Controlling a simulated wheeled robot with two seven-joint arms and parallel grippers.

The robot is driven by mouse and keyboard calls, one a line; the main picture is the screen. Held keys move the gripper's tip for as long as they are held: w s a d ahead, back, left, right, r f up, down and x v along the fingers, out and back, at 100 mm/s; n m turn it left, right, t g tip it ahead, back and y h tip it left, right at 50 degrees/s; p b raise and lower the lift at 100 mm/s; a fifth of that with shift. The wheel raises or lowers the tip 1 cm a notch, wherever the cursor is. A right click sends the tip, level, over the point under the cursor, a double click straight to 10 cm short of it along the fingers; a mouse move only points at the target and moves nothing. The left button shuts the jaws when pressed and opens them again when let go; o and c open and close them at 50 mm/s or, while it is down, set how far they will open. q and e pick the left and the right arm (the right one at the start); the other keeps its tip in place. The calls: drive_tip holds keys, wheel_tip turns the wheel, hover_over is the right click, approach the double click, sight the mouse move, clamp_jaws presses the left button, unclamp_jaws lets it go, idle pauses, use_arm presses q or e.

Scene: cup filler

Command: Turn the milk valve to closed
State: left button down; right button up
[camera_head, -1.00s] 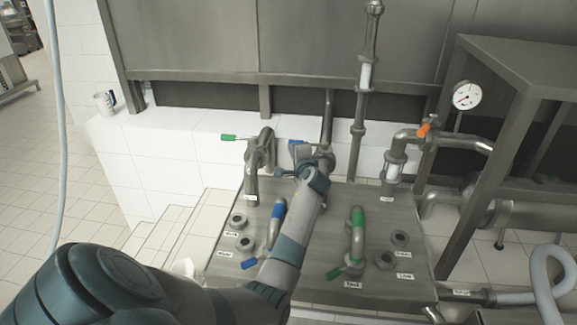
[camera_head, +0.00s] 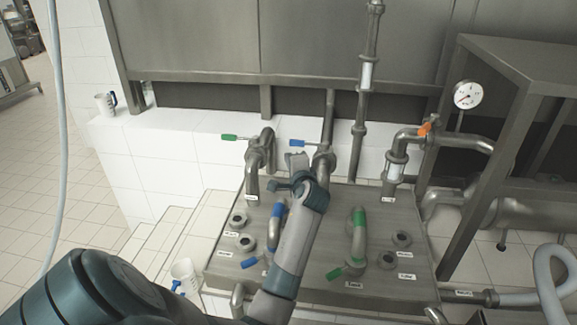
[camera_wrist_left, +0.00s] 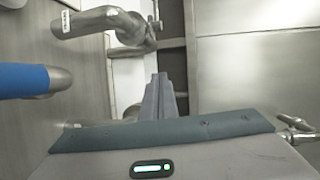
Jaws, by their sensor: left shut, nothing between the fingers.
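Two valves stand at the back of the steel panel. One has a green handle (camera_head: 229,137) and the other a blue handle (camera_head: 297,143); both handles point left. A third valve with an orange handle (camera_head: 425,129) sits on the pipe at the right. The labels are too small to read, so I cannot tell which is the milk valve. My left gripper (camera_head: 297,163) is shut and empty, just below the blue handle and apart from it. In the left wrist view its fingers (camera_wrist_left: 160,92) are together, with a bent pipe (camera_wrist_left: 105,22) beyond them. My right gripper is not in view.
The steel panel (camera_head: 330,285) carries a blue-sleeved pipe (camera_head: 276,226), a green-sleeved pipe (camera_head: 359,235) and several capped ports. A white jug (camera_head: 185,275) stands low at the left. A gauge (camera_head: 467,95) is at the right.

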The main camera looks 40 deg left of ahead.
use_arm(q)
drive_tip(key=shift+s+d+r, duration=0.2)
drive_tip(key=shift+s+d, duration=0.45)
drive_tip(key=shift+s, duration=0.25)
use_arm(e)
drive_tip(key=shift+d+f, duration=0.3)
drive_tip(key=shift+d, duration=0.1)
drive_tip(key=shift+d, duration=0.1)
